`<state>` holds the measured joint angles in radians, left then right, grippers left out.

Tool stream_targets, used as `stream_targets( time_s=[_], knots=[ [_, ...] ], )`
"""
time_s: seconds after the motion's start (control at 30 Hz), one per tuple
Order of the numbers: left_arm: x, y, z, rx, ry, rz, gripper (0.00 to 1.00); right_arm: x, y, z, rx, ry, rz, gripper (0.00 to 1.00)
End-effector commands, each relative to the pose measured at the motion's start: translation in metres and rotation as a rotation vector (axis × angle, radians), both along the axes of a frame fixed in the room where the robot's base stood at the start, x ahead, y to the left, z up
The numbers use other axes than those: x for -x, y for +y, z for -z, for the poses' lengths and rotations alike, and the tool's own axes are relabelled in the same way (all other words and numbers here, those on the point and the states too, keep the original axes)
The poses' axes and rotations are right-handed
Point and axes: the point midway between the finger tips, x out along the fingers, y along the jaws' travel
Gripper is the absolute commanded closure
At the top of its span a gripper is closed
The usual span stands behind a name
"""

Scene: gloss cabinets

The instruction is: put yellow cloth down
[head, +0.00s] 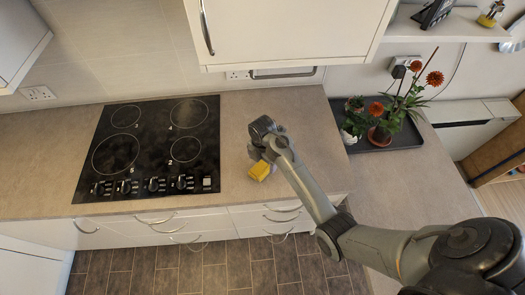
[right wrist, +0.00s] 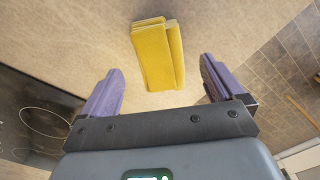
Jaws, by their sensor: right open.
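The yellow cloth (head: 260,170) is a folded piece lying on the beige countertop (head: 240,115), right of the black hob. In the right wrist view the yellow cloth (right wrist: 157,54) lies flat just beyond the fingertips. My right gripper (head: 256,154) is above the counter at the cloth, partly hidden behind my wrist. In the right wrist view its two purple fingers (right wrist: 160,82) are spread wide with nothing gripped between them. My left gripper is not in view.
A black hob (head: 152,143) with knobs is left of the cloth. A dark tray (head: 388,138) with potted red-flowered plants (head: 380,122) stands at the right. A white wall cabinet (head: 290,30) overhangs the counter. Bare counter lies around the cloth.

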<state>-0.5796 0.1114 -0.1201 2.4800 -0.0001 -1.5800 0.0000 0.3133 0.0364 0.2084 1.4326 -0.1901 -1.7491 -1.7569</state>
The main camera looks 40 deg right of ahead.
Motion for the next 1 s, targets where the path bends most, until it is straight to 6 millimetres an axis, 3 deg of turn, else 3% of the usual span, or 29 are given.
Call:
stream_targets(
  time_s=[0.3, 0.53, 0.77, 0.87, 1.0],
  knots=[
    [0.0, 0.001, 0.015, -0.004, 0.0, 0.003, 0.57, -0.001, 0.0, -0.056, -0.001, -0.004, 0.001, 0.05],
    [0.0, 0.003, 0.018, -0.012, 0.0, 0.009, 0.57, 0.0, 0.0, -0.078, 0.0, -0.002, 0.0, 0.05],
    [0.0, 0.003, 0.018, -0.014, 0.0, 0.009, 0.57, 0.018, 0.001, -0.069, 0.026, -0.018, 0.123, 0.05],
    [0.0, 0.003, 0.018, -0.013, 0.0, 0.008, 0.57, 0.041, 0.006, -0.055, 0.05, -0.055, 0.286, 0.05],
    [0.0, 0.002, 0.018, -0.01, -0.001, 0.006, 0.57, 0.089, 0.021, -0.036, 0.06, -0.137, 0.592, 0.05]
  ],
)
